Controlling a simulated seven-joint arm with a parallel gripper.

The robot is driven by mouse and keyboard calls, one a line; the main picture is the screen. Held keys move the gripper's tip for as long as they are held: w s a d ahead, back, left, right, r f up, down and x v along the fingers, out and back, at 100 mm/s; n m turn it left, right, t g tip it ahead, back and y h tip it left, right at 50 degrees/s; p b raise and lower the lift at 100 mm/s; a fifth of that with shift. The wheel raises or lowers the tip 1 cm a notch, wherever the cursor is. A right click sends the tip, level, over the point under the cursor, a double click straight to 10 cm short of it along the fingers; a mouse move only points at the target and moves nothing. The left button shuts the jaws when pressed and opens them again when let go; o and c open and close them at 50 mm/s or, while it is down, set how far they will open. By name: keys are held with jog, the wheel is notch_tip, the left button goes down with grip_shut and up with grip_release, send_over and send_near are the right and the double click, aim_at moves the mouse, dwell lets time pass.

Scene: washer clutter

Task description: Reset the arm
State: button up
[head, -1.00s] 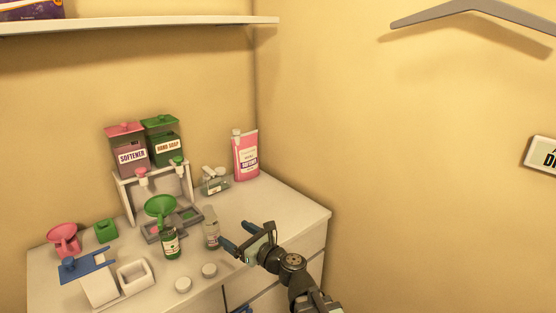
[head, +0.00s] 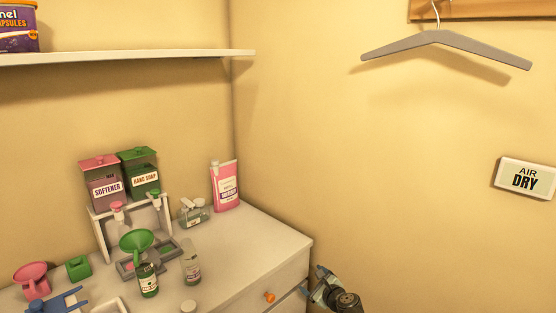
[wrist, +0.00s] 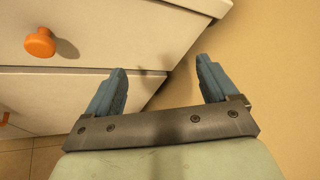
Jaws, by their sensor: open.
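My gripper (head: 312,287) is at the right front corner of the white cabinet (head: 262,262), low beside its drawer fronts. In the wrist view my gripper (wrist: 162,82) has its two blue fingers wide apart, with nothing between them. The fingertips point toward the cabinet's edge and the yellow wall (wrist: 275,70). Part of the arm is cut off by the bottom of the head view.
On the cabinet top stand a green funnel in a bottle (head: 147,280), a clear bottle (head: 190,262), softener (head: 103,190) and hand soap (head: 143,180) dispensers, and a pink carton (head: 225,187). An orange knob (wrist: 40,43) sticks out from a drawer. A hanger (head: 440,42) hangs on the wall.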

jog(key=s+a+f+n+g, duration=0.1)
jog(key=s+f+n+g, duration=0.45)
jog(key=s+f, duration=0.6)
jog(key=s+a+f+n+g, duration=0.2)
jog(key=s+f+n+g, duration=0.4)
jog(key=f, duration=0.9)
jog(key=s+d+f+n+g+h, duration=0.2)
jog(key=s+f+n, duration=0.2)
jog(key=s, duration=0.6)
jog(key=s+d+f+n+g+h, duration=0.2)
jog(key=s+d+f+n+g, duration=0.1)
jog(key=s, duration=0.8)
jog(key=s+d+f+n+g+h, duration=0.1)
jog(key=s+d+f+n+g, duration=0.2)
jog(key=s, duration=0.8)
notch_tip(320, 180, down, 2)
jog(key=n, duration=0.3)
jog(key=shift+s+f+h, duration=0.15)
jog(key=shift+f+h, duration=0.1)
jog(key=shift+h, duration=0.15)
